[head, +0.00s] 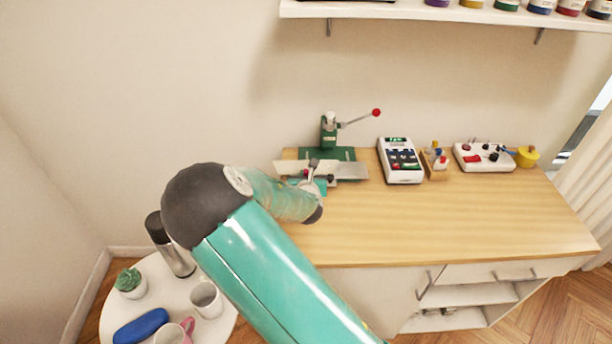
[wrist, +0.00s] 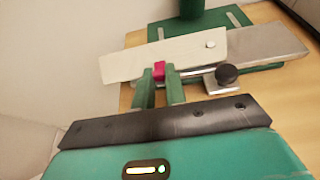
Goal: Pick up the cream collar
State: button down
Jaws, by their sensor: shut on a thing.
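The cream collar (wrist: 135,63) is a flat, pale strip with a small round stud near its right end. It lies across the green-based press, over part of a grey metal plate (wrist: 268,47). In the head view the collar (head: 289,167) shows left of the press post. My gripper (wrist: 160,74) is at the collar's near edge, its two green fingers shut on a small pink-red tab (wrist: 159,69) there. I cannot tell whether the collar is lifted off the plate. In the head view my arm hides part of the gripper (head: 313,185).
The green press (head: 328,132) has a red-knobbed lever. A black knob (wrist: 228,75) on a grey block sits close right of my fingers. A white keypad device (head: 400,161) and a white box (head: 484,157) stand to the right. The wooden tabletop (head: 450,220) is clear in front.

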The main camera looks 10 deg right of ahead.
notch_tip(320, 180, up, 2)
jog(key=shift+r, duration=0.1)
jog(key=s+a+r, duration=0.1)
jog(key=s+r, duration=0.9)
jog(key=s, duration=0.4)
